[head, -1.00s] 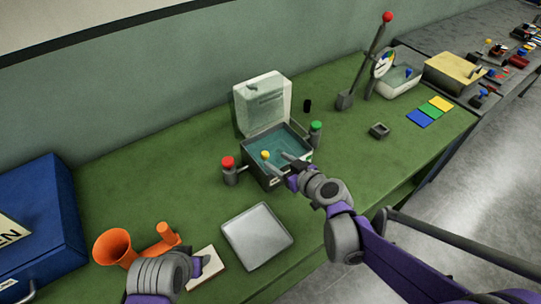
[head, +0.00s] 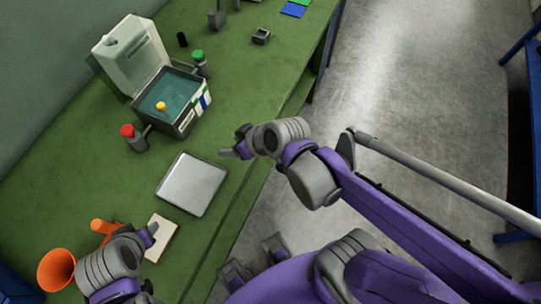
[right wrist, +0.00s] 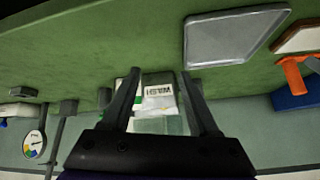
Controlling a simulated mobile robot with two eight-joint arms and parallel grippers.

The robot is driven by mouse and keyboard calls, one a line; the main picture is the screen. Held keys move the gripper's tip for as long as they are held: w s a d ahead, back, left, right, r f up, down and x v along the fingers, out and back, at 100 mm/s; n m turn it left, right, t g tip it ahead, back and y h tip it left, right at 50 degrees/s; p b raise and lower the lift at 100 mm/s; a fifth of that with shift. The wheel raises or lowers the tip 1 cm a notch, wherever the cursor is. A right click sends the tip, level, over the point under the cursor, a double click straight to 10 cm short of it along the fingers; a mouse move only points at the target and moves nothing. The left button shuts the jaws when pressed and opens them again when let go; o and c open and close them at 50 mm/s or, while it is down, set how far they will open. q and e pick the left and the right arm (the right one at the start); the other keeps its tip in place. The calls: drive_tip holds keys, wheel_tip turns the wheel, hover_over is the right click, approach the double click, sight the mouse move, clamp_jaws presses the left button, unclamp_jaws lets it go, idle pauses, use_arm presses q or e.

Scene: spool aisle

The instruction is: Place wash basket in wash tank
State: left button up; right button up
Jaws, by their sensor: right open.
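The wash tank (head: 190,118) stands on the green bench with its pale lid (head: 130,55) raised; its lettered front shows upside down in the right wrist view (right wrist: 158,102). A yellow knob (head: 161,105) shows inside the tank over the blue-green interior. It looks like the wash basket's handle, but I cannot make out the basket's body. My right gripper (head: 228,153) is open and empty, apart from the tank, toward the bench's front edge; its spread fingers show in the wrist view (right wrist: 160,75). My left gripper (head: 152,232) is beside a pale block; its jaws are unclear.
A red-capped post (head: 128,131) and a green-capped post (head: 198,56) flank the tank. A grey tray (head: 191,184) lies in front of it. The pale block (head: 162,238) and an orange funnel (head: 56,270) are near my left gripper. Clear floor lies right of the bench.

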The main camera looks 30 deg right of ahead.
drive_tip(key=s+d+f+m+g+h, duration=0.1)
drive_tip(key=s+d+f+m+h, duration=0.1)
drive_tip(key=s+d, duration=0.4)
drive_tip(key=shift+s+d+m+g+h, duration=0.4)
drive_tip(key=shift+s+m+h, duration=0.3)
drive_tip(key=shift+s+h, duration=0.25)
use_arm(q)
drive_tip(key=shift+c, duration=0.3)
use_arm(e)
drive_tip(key=shift+f, duration=0.1)
